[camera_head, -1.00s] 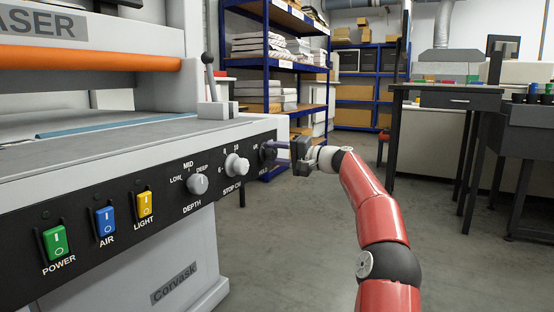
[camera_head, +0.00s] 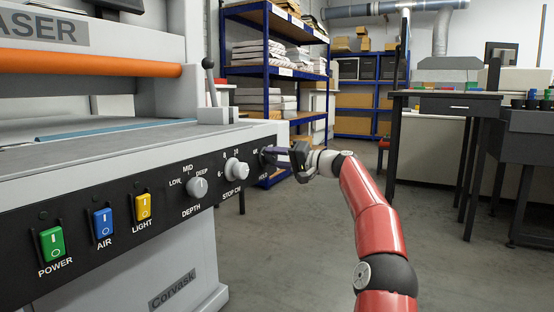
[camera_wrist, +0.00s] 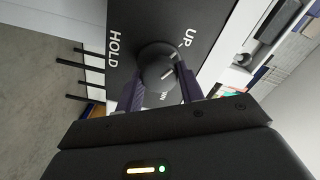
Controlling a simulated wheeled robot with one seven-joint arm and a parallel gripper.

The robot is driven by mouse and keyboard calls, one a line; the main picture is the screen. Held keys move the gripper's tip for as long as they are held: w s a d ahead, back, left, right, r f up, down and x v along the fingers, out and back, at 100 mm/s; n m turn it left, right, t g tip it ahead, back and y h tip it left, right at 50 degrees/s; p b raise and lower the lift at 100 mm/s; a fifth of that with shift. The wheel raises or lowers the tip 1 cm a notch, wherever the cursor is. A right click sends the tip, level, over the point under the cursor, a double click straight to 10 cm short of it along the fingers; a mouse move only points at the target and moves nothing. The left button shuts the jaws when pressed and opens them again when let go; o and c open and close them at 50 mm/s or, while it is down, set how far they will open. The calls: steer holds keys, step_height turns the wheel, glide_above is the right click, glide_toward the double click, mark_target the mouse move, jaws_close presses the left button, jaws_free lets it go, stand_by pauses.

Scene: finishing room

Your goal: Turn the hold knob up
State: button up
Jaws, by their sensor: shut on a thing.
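The hold knob (camera_wrist: 157,62) is dark and round with a light pointer line. It sits on the black panel beside the labels HOLD and UP, with another label partly hidden below it. In the wrist view the pointer line aims toward the UP side. My gripper (camera_wrist: 160,85) has its two purple fingers on either side of the knob and is shut on it. In the head view my gripper (camera_head: 282,155) reaches the right end of the panel, and the knob (camera_head: 268,156) shows only partly beside the fingers.
On the same panel are the stop knob (camera_head: 236,170), the depth knob (camera_head: 197,187), and the yellow light switch (camera_head: 143,207), blue air switch (camera_head: 103,223) and green power switch (camera_head: 52,244). A lever (camera_head: 210,80) stands on the machine top.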

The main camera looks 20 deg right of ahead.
steer(key=o, duration=1)
steer(key=b+v, duration=0.1)
steer(key=v, duration=0.6)
steer(key=shift+s+d+f, duration=0.1)
steer(key=shift+s+d, duration=0.15)
steer(key=shift+s, duration=0.05)
